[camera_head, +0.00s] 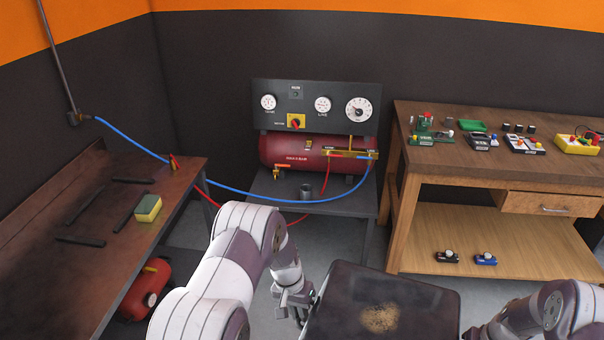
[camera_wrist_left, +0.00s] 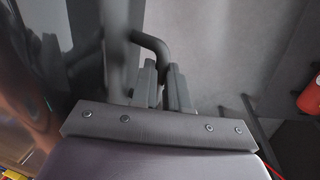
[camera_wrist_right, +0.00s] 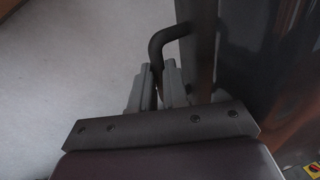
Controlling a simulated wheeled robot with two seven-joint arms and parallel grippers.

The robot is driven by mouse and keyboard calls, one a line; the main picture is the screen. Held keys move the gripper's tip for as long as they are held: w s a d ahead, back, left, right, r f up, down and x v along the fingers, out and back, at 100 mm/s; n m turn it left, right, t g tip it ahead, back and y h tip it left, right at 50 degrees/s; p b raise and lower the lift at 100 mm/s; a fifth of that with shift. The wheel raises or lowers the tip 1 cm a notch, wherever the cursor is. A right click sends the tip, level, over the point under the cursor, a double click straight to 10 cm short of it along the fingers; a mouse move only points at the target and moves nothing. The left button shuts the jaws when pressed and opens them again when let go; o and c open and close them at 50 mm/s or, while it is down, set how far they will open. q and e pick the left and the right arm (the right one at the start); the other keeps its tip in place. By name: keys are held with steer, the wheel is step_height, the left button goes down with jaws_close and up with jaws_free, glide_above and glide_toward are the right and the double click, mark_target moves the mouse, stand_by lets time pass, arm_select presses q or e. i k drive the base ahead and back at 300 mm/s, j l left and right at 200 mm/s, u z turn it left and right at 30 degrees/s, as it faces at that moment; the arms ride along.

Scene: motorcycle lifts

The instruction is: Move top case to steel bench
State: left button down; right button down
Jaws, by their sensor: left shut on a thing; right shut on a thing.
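The top case (camera_head: 385,303) is a dark box with a tan dusty patch on its lid, at the bottom middle of the head view. My left gripper (camera_head: 300,303) is at its left side. In the left wrist view my left gripper (camera_wrist_left: 163,92) is shut on a dark bent handle (camera_wrist_left: 152,44) beside the case. In the right wrist view my right gripper (camera_wrist_right: 162,88) is shut on a matching handle (camera_wrist_right: 170,38). The right fingers are hidden in the head view. The steel bench, a dark brown stained top (camera_head: 60,270), stands at the left.
A yellow-green sponge (camera_head: 148,208) and several dark bars lie on the left bench. A red compressor (camera_head: 300,152) with gauges sits on a grey stand at the back. A wooden workbench (camera_head: 400,185) with small devices stands at the right. A blue hose (camera_head: 250,199) hangs across the corner.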

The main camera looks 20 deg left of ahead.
mark_target(57, 291)
steer(key=i+u, duration=0.1)
steer(key=i, duration=0.45)
steer(key=i+l+u, duration=0.15)
steer(key=i, duration=0.35)
steer(key=i+l+u, duration=0.1)
steer(key=i, duration=0.45)
steer(key=u, duration=2)
steer(key=l, duration=0.1)
